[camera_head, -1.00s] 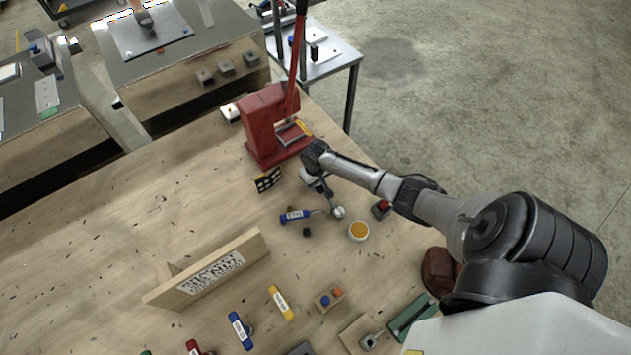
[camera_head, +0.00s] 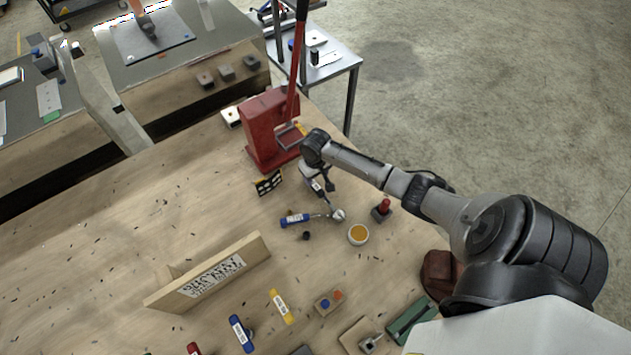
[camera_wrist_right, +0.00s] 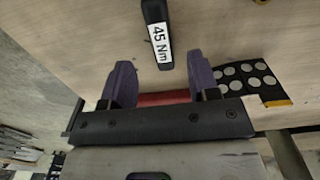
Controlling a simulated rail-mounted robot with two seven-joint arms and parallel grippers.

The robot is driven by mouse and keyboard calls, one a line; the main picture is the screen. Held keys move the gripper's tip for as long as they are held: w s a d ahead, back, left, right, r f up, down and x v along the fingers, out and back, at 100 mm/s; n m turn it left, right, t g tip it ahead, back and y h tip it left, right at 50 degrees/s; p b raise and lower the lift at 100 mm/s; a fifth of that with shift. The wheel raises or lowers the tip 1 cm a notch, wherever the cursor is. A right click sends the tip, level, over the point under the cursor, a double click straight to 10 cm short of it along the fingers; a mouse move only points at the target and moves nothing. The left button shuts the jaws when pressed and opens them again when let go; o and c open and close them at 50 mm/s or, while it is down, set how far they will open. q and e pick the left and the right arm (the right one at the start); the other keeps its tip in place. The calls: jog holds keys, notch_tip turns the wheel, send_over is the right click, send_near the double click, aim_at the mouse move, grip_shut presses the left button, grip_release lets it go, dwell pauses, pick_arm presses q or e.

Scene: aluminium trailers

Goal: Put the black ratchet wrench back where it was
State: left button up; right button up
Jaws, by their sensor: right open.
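The black ratchet wrench (camera_head: 317,186) lies on the wooden bench near the red press, partly hidden by my right wrist in the head view. In the right wrist view its black handle (camera_wrist_right: 155,30), labelled 45 Nm, points toward my right gripper (camera_wrist_right: 162,80). The two purple fingers are open and apart, either side of the handle's end, with nothing visibly held. In the head view my right gripper (camera_head: 313,174) is small and mostly hidden under its wrist. My left gripper is not in view.
The red press (camera_head: 270,128) stands behind. A wooden sign stand (camera_head: 210,272) is nearer; the left bench is mostly clear.

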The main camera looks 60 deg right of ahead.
notch_tip(320, 180, up, 5)
jog(key=s+a+f+n+t, duration=0.1)
jog(key=s+a+f+n, duration=0.1)
jog(key=s+a, duration=0.45)
jog(key=s+a+f+n, duration=0.1)
jog(key=s+a+n, duration=0.15)
jog(key=a, duration=0.65)
jog(key=s+a+r+n+t, duration=0.1)
jog(key=s+a+r, duration=0.2)
jog(key=s+a, duration=0.2)
jog(key=s+a+r+n+t, duration=0.1)
jog(key=s+a+r, duration=0.3)
jog(key=s, duration=0.3)
jog(key=shift+s+a+r+t, duration=0.25)
jog(key=shift+s+a+t, duration=0.05)
jog(key=shift+a, duration=0.3)
jog(key=shift+r, duration=0.1)
